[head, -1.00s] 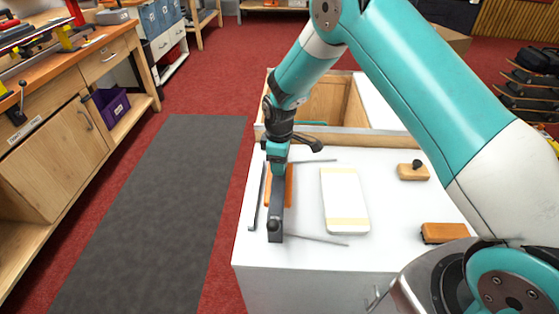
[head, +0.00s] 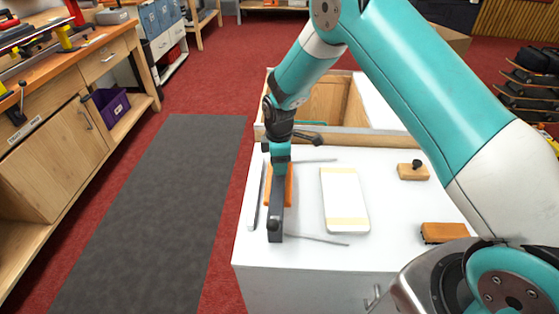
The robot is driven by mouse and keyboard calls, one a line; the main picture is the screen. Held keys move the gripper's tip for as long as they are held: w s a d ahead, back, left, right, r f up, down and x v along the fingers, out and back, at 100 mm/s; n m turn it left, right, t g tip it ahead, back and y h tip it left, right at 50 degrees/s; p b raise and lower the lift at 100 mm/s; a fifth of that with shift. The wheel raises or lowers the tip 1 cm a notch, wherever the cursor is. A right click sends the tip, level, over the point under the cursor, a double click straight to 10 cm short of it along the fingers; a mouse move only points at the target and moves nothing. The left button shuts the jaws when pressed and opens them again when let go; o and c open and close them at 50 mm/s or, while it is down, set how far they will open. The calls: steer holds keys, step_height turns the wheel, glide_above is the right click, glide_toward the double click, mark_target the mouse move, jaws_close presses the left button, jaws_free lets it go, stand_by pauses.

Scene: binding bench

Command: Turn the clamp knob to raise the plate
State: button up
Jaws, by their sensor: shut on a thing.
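The clamp stands at the left of the white bench top, with a dark grey bar-shaped plate (head: 276,205) running from near to far over an orange piece (head: 288,188). A dark round knob (head: 273,225) shows at the plate's near end. My gripper (head: 280,164) points down at the plate's far end and is shut there. What it grips is hidden by its fingers; it appears to be the clamp's far knob. I cannot tell the height of the plate above the orange piece.
A white pad with cream end bands (head: 343,200) lies right of the clamp. A wooden block with a dark knob (head: 413,171) and an orange-brown block (head: 445,233) lie farther right. Thin rods (head: 318,239) lie near the clamp. An open wooden box (head: 335,132) is behind.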

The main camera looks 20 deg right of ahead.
steer(key=o, duration=0.9)
steer(key=shift+s+f, duration=0.1)
steer(key=shift+f, duration=0.1)
steer(key=shift+r, duration=0.1)
steer(key=shift+r, duration=8.65)
